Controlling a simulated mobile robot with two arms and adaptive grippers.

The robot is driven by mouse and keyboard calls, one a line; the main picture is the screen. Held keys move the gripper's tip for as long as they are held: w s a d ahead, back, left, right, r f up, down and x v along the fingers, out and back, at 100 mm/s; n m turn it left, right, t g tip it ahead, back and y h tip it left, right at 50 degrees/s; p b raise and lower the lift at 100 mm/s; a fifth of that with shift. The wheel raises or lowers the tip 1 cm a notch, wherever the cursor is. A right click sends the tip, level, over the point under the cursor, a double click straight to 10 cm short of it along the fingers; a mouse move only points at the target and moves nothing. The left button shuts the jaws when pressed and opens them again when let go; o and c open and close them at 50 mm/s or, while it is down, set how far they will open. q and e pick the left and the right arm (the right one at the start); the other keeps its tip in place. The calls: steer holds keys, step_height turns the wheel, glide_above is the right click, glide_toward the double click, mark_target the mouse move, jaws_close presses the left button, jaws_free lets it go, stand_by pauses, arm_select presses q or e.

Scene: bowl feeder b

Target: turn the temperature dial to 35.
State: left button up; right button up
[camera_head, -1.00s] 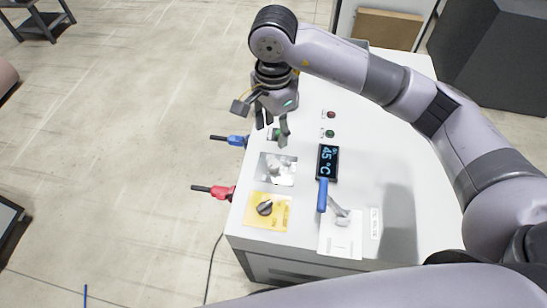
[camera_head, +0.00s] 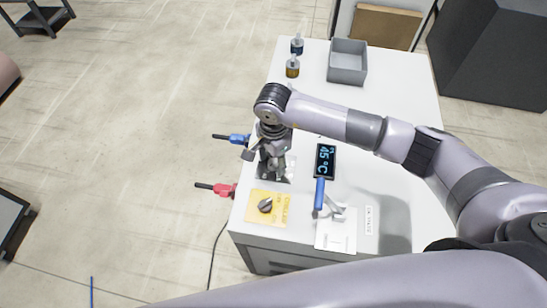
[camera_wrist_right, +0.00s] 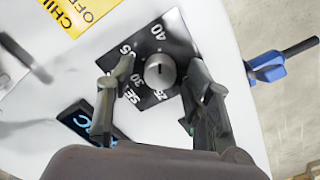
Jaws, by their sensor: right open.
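The temperature dial (camera_wrist_right: 160,71) is a round grey knob on a black plate (camera_wrist_right: 128,66) with white numbers, including 30 and 40, in the right wrist view. A short dark mark shows on its face; I cannot tell which number it points to. My right gripper (camera_head: 272,175) points down over the dial's place and hides most of it in the head view. In the wrist view its open fingers (camera_wrist_right: 150,82) stand on either side of the knob, with gaps visible. The display (camera_head: 325,161) reads 45 °C. My left gripper is not in view.
A yellow plate with a black switch (camera_head: 265,206) and a blue-handled lever (camera_head: 320,193) are close by on the white table. Blue (camera_head: 238,140) and red (camera_head: 224,190) handles stick out at its left edge. A grey bin (camera_head: 347,63) and two small bottles stand at the back.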

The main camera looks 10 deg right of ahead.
steer(key=shift+c, duration=0.2)
jaws_close()
steer(key=shift+w+f+n+b, duration=0.1)
steer(key=shift+n+b, duration=0.2)
steer(key=shift+b, duration=0.3)
steer(key=n+b, duration=0.9)
steer(key=b, duration=0.9)
steer(key=shift+f+n+b, duration=0.15)
steer(key=shift+n+b, duration=0.15)
steer(key=shift+n, duration=0.1)
steer(key=shift+r+n+b, duration=0.25)
steer(key=shift+n+b, duration=0.55)
steer(key=shift+b, duration=0.2)
steer(key=shift+r, duration=0.1)
steer(key=shift+o, duration=0.2)
jaws_free()
